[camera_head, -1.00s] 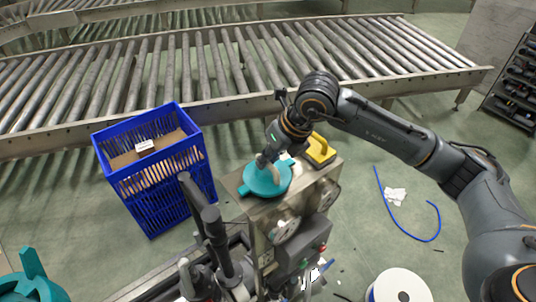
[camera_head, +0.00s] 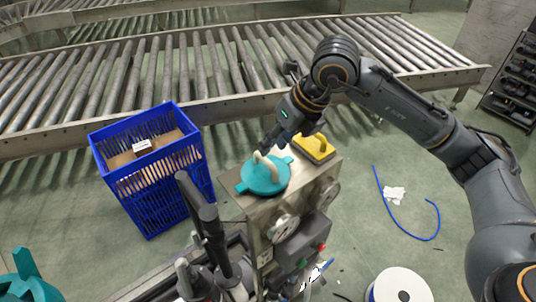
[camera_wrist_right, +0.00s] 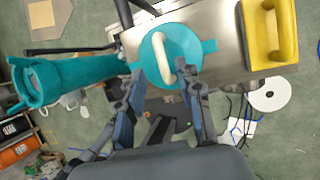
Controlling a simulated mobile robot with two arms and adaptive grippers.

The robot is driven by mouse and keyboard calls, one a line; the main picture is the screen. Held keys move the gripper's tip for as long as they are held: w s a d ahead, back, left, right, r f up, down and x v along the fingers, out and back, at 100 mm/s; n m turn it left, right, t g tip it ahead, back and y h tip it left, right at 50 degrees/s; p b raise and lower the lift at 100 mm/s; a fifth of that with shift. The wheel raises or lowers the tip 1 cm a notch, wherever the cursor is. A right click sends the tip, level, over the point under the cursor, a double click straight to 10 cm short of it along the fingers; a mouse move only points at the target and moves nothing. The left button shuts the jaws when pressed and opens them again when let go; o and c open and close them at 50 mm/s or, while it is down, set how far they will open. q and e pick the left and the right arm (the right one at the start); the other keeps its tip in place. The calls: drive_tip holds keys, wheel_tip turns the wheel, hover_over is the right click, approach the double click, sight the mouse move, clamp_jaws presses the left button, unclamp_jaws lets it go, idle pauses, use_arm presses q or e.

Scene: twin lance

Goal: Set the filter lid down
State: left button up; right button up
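The filter lid (camera_head: 264,177) is a round teal disc with side tabs and a beige bar handle. It lies flat on the steel top of a machine (camera_head: 232,182). In the right wrist view the lid (camera_wrist_right: 153,69) is just ahead of the fingers. My right gripper (camera_head: 268,147) is just above and behind the handle. A teal filter housing (camera_wrist_right: 72,77) shows at left in the wrist view and partly at the lower left of the head view (camera_head: 30,282). My left gripper is not clearly visible.
A yellow block with a handle (camera_head: 314,147) sits behind the lid on the same top. A blue crate (camera_head: 160,190) stands at left. A roller conveyor (camera_head: 215,65) runs across the back. A white spool (camera_head: 400,287) and blue hose (camera_head: 402,227) lie on the floor.

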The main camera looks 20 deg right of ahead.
drive_tip(key=v, duration=0.6)
drive_tip(key=shift+b, duration=0.4)
drive_tip(key=shift+r, duration=0.15)
